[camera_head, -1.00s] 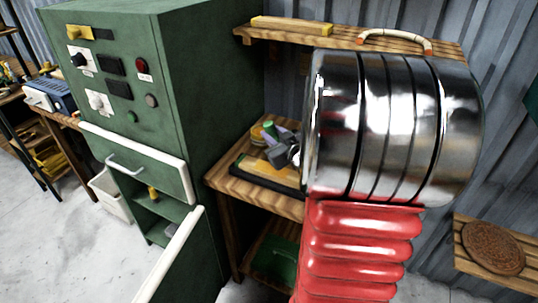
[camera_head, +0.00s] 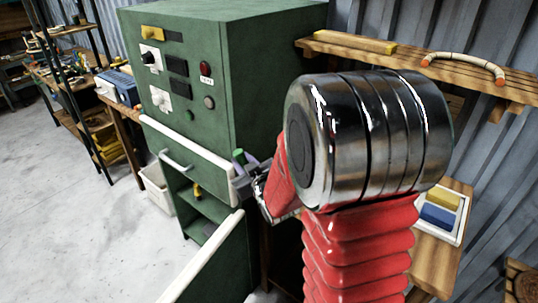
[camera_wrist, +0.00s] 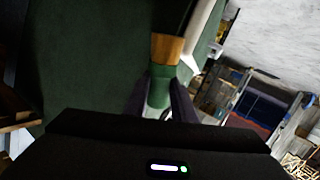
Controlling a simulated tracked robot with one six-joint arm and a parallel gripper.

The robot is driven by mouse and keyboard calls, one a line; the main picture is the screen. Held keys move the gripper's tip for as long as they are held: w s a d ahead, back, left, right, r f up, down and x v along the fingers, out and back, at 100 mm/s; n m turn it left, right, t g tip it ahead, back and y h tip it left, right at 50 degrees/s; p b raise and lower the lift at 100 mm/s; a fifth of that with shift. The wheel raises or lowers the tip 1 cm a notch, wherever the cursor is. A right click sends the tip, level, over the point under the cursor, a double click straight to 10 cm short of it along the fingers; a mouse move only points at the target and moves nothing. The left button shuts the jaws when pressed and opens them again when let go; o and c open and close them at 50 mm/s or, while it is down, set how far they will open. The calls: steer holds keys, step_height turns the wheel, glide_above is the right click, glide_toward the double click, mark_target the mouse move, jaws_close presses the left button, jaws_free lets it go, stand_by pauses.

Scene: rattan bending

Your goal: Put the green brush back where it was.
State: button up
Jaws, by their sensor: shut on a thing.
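The green brush shows in the wrist view, with a green handle (camera_wrist: 160,85), an orange-brown band and a dark end beyond it. My gripper (camera_wrist: 160,104) is shut on the green handle, one dark finger on each side. In the head view, my gripper (camera_head: 246,181) is beside the right end of the green cabinet's pale-edged drawer front, and a green bit of the brush (camera_head: 239,156) sticks up from it. I cannot tell if it touches the drawer. My arm hides much of the area behind it.
The green cabinet (camera_head: 268,75) has a lower door (camera_head: 205,255) standing open and a small yellow item (camera_head: 197,190) inside. A wooden shelf (camera_head: 420,73) holds a curved rattan piece (camera_head: 465,66). A white tray (camera_head: 455,236) with yellow and blue blocks lies right. The floor at left is clear.

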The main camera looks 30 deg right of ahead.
steer(key=w+a+f+n+y, duration=0.1)
steer(key=a+f, duration=0.2)
steer(key=a, duration=0.9)
steer(key=shift+a+f, duration=0.3)
steer(key=shift+a, duration=0.05)
